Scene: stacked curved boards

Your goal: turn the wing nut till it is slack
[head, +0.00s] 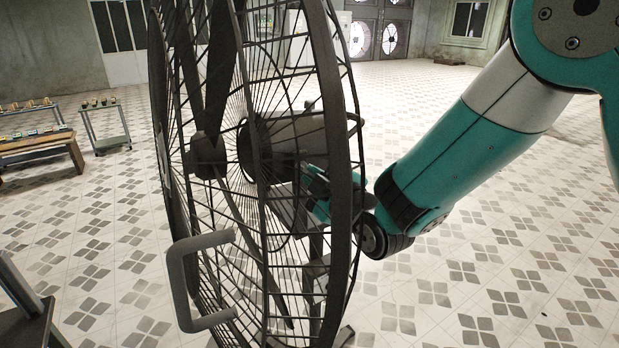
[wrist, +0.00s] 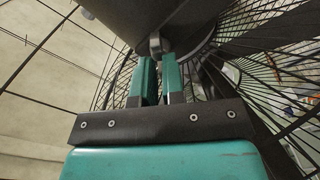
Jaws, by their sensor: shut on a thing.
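A large dark fan with a wire cage (head: 335,75) fills the middle of the head view, with its motor housing (head: 300,135) inside. In the wrist view, a small grey metal piece, apparently the wing nut (wrist: 156,42), shows at the underside of the dark housing (wrist: 190,18). My gripper (wrist: 160,58) reaches up to it, its two teal fingers close together with their tips on it. In the head view my gripper (head: 320,198) is partly hidden behind the cage wires, below the housing. The wing nut cannot be made out there.
Cage wires surround my gripper closely on several sides. A wooden bench (head: 40,150) and a small cart (head: 108,128) stand far left. The tiled floor at right is clear.

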